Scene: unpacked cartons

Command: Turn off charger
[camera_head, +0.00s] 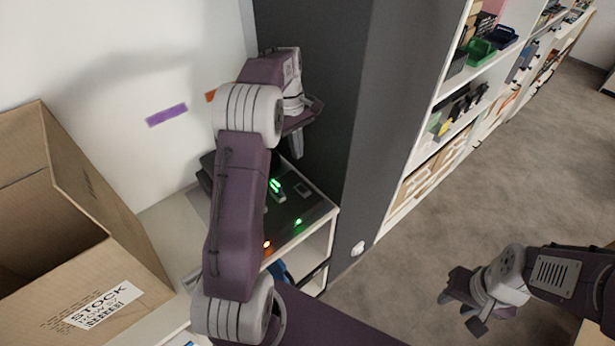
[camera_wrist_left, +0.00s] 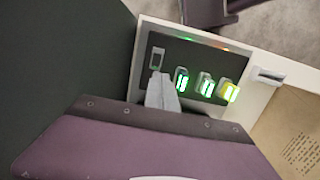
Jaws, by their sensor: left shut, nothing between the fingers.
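The charger (camera_head: 310,207) is a dark flat unit on a pale cabinet top, partly hidden by my left arm. In the left wrist view the charger (camera_wrist_left: 210,58) shows several lit units, green to yellow-green, in a row. A small pale-framed rectangle that looks like a switch (camera_wrist_left: 157,58) is at its left end; its position cannot be read. My left gripper (camera_head: 297,152) is above the charger's back part. Its shut, empty fingers (camera_wrist_left: 160,82) appear just below the switch in the wrist view; contact cannot be told. My right gripper (camera_head: 463,312) is open and empty, over the floor.
An open cardboard carton (camera_head: 120,262) with a stock label stands left of the charger. A dark grey wall panel (camera_head: 345,110) rises behind and right of it. Stocked shelves (camera_head: 425,170) run along the right. The carpet floor (camera_head: 510,190) is clear.

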